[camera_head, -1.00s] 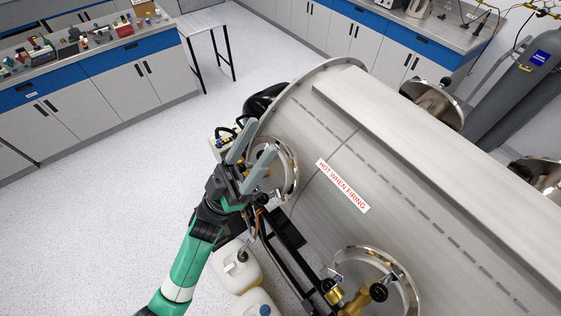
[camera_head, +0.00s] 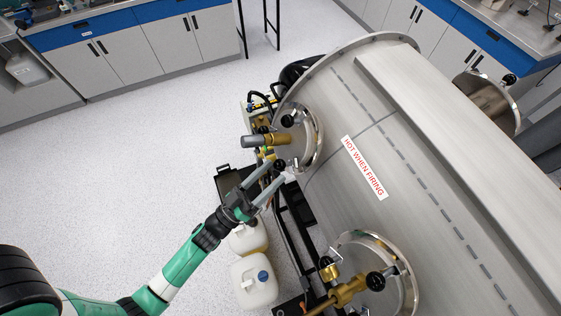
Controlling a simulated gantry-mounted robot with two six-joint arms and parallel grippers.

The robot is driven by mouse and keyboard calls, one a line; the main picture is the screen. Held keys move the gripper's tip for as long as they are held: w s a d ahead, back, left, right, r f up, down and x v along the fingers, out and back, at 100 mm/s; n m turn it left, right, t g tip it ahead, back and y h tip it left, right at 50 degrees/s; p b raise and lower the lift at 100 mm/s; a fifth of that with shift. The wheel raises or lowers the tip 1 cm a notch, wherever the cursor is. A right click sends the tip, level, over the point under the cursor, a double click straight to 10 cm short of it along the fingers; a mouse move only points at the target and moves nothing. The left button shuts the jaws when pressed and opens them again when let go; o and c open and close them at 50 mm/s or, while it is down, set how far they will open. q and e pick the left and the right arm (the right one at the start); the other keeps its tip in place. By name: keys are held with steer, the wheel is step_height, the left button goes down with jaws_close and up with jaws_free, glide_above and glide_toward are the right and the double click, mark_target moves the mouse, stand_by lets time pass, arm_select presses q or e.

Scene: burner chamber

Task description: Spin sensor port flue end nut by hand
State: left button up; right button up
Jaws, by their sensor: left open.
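The large steel chamber (camera_head: 420,190) fills the right half of the head view. Its far round port (camera_head: 312,150) carries brass fittings (camera_head: 280,140), a grey cylindrical end and small black knobs (camera_head: 287,121). The near port (camera_head: 405,285) carries a brass valve (camera_head: 347,290) with a black knob (camera_head: 375,281). I cannot tell which part is the sensor port flue end nut. My left gripper (camera_head: 284,171) is open, its two grey fingers pointing up-right at the lower edge of the far port. A small black knob shows by its upper fingertip; contact is unclear. My right gripper is out of view.
A dark frame (camera_head: 300,215) and hoses run along the chamber's side. Blue-and-grey cabinets (camera_head: 130,55) line the back. The floor at left is clear.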

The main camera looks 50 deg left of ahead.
mark_target(276, 169)
arm_select(q)
steer(key=shift+x, duration=2)
jaws_close()
